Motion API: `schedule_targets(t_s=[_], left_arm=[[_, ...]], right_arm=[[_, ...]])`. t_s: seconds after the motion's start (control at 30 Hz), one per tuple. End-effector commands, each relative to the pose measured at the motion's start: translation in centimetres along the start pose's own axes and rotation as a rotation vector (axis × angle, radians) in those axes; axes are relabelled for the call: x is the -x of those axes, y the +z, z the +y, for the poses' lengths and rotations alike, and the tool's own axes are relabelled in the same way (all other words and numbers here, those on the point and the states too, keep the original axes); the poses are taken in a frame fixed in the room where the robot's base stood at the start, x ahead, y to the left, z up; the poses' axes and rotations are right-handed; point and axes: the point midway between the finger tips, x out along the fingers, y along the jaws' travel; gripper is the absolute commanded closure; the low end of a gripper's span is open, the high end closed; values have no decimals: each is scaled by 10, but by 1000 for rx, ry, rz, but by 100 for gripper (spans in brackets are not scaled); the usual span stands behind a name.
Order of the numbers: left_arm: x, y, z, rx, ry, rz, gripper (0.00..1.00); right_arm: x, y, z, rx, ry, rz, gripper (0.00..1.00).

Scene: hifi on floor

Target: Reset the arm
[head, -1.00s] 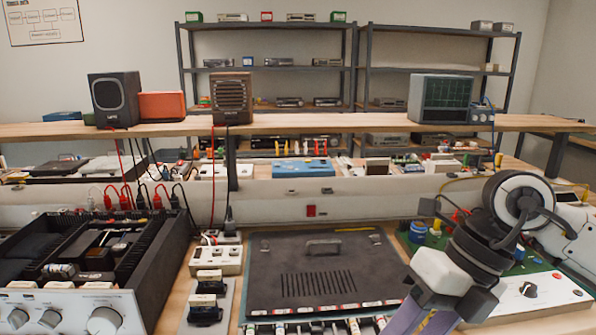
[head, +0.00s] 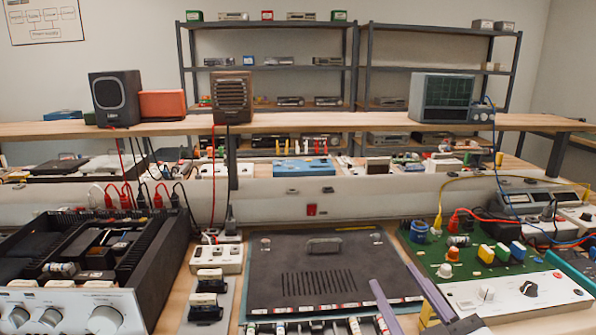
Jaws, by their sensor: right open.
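My right gripper (head: 392,274) shows at the bottom edge, right of centre. Its two long purple fingers point up and away from me, spread apart with nothing between them. They overlap the right edge of the dark flat panel (head: 310,268) in the picture; I cannot tell the height above it. The rest of my right arm is out of the frame, apart from a dark part at the bottom edge. My left gripper is not in view.
An open hifi amplifier (head: 95,270) stands at the left, with red and black leads behind it. A power strip (head: 217,258) lies beside it. A green circuit board (head: 480,258) with a white control panel (head: 515,293) is at the right. A raised shelf (head: 330,123) crosses behind.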

Motion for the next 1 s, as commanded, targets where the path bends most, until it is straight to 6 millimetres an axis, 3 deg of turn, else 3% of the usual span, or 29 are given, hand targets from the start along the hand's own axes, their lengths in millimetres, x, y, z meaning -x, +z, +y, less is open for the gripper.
schedule_targets(t_s=[0.03,0.1,0.2,0.3,0.5,0.8,1.0], left_arm=[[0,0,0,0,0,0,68],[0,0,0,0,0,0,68],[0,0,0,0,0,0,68],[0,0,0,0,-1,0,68],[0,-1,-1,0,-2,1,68],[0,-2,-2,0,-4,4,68],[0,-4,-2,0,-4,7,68]], right_arm=[[13,37,-2,-43,2,-135,58],[37,86,-7,-92,-4,-321,58],[80,145,-19,-151,-29,-568,58],[122,184,-32,-192,-65,-758,58],[192,225,-55,-243,-138,-1023,58],[283,249,-81,-301,-249,-1314,58],[258,273,-99,-314,-251,-1207,58]])
